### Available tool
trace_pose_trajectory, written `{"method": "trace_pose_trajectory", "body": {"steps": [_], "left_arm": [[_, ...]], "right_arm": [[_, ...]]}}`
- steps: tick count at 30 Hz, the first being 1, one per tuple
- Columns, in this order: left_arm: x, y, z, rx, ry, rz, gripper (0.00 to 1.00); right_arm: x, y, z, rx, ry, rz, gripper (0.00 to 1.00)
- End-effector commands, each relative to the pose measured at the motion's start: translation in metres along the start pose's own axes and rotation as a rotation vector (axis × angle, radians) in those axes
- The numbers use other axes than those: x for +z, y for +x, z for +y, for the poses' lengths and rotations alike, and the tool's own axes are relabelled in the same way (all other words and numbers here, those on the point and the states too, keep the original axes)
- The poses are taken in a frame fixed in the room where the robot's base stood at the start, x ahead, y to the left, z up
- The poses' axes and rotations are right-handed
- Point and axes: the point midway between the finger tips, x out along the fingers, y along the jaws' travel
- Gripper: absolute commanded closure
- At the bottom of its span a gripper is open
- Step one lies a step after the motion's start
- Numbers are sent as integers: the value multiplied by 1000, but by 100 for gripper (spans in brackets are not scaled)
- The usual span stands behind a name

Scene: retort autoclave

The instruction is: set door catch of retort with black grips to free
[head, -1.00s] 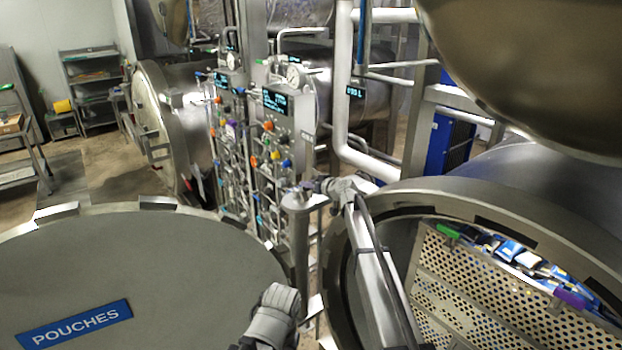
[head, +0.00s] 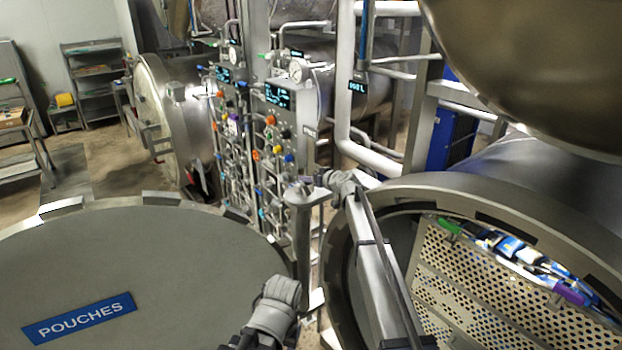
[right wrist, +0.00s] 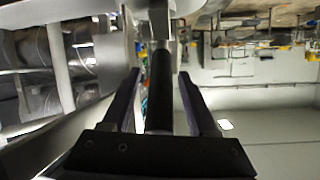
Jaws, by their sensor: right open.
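A black cylindrical grip (right wrist: 160,90) on a metal fitting (right wrist: 158,18) lies between the fingers of my right gripper (right wrist: 158,80) in the right wrist view. The fingers are open, with a gap visible on each side of the grip. In the head view my right gripper (head: 326,184) is beside the top of a grey post (head: 302,225), between the open door (head: 150,255) and the near retort's mouth (head: 455,188). The grip is too small to make out there.
A perforated basket (head: 470,275) with pouches sits inside the near retort. Control panels (head: 280,110) with gauges and coloured valves stand behind the post. Another retort (head: 165,110) and shelves (head: 95,75) are farther back.

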Motion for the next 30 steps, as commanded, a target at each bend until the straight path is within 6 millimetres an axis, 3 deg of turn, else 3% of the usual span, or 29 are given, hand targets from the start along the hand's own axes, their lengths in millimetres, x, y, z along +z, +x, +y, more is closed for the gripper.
{"method": "trace_pose_trajectory", "body": {"steps": [7, 18, 24, 30], "left_arm": [[1, -15, -1, 1, -7, 0, 50], [1, -10, -1, 1, -7, 0, 50], [1, -10, -1, 1, -7, 0, 50], [1, -10, -1, 1, -7, 0, 50]], "right_arm": [[-2, -36, -2, 1, 2, 1, 40], [31, -110, 4, 1, 1, 0, 40], [40, -133, 6, 1, 1, 1, 40], [43, -141, 6, 0, 0, 0, 40]]}}
